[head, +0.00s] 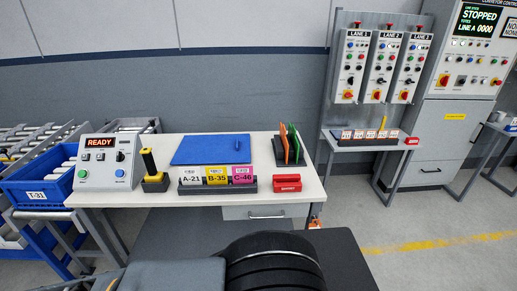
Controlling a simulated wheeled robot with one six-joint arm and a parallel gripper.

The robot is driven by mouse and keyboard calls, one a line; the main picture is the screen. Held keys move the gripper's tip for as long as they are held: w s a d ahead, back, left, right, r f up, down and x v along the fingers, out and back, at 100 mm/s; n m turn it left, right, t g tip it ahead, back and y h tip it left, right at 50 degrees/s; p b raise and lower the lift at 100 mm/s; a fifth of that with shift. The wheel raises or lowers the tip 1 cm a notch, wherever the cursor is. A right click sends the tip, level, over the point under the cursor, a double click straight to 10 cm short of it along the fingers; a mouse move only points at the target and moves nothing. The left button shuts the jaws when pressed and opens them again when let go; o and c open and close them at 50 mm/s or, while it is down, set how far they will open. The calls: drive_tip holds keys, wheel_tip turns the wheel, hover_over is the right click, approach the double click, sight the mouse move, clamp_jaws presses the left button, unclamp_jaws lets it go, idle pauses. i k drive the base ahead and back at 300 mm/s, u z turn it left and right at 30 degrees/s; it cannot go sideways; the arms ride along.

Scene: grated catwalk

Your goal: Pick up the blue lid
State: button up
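My gripper is not in view. Only dark parts of my own body show at the bottom of the picture.
On the table, a READY control box (105,163) and a yellow-handled scanner (151,170) stand left of the lid. A card holder (218,188) is in front, an upright folder rack (290,148) to the right, and a red block (287,182) front right. A blue tote (40,188) is left.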

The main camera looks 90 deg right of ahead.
sight(218, 149)
drive_tip(key=z, duration=3)
drive_tip(key=i, duration=1)
